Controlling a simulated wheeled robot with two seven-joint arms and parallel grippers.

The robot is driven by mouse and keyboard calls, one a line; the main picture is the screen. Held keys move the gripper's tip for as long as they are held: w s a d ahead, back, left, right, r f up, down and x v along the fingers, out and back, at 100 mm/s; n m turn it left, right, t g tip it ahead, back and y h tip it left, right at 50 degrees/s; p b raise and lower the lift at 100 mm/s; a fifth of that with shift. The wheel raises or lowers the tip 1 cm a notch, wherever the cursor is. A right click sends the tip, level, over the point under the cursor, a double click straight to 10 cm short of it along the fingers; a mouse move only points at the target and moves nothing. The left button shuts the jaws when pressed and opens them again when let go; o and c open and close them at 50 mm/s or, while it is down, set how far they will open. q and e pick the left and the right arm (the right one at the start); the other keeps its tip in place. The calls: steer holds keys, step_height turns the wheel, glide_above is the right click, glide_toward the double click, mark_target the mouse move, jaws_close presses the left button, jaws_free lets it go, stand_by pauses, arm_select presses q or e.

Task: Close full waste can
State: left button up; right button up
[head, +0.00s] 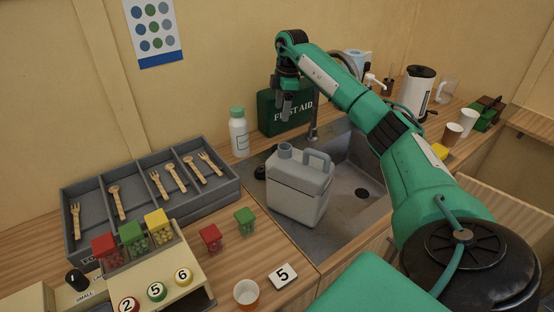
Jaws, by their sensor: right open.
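The waste can is a grey jerrycan (298,192) with a handle on top, standing upright at the left side of the sink. Its short spout (286,150) points up; I cannot tell for sure whether anything covers it. A small black round thing (260,173), possibly a cap, lies just left of the can and is partly hidden by it. My right gripper (287,107) is open and empty, pointing down above and behind the can, in front of the first aid box. It is well apart from the can. My left gripper is not in view.
A green first aid box (283,112), a white bottle (239,135) and a tap (314,122) stand behind the can. A cutlery tray (70,222), sweet boxes (210,238) and a paper cup (246,294) are at left. The sink (352,205) is clear right of the can.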

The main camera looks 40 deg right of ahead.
steer(key=shift+f, duration=0.1)
stand_by(0.3)
steer(key=f, duration=0.3)
steer(key=f+p, duration=0.1)
steer(key=f, duration=0.4)
steer(key=shift+w+a+f, duration=0.15)
steer(key=shift+a+f, duration=0.2)
steer(key=shift+a, duration=0.05)
steer(key=shift+p, duration=0.3)
steer(key=shift+a+f, duration=0.1)
steer(key=shift+f, duration=0.3)
step_height(320, 180, down, 3)
steer(key=shift+a+f+p, duration=0.15)
steer(key=shift+f+p, duration=0.05)
steer(key=shift+p, duration=0.65)
steer(key=shift+f, duration=0.5)
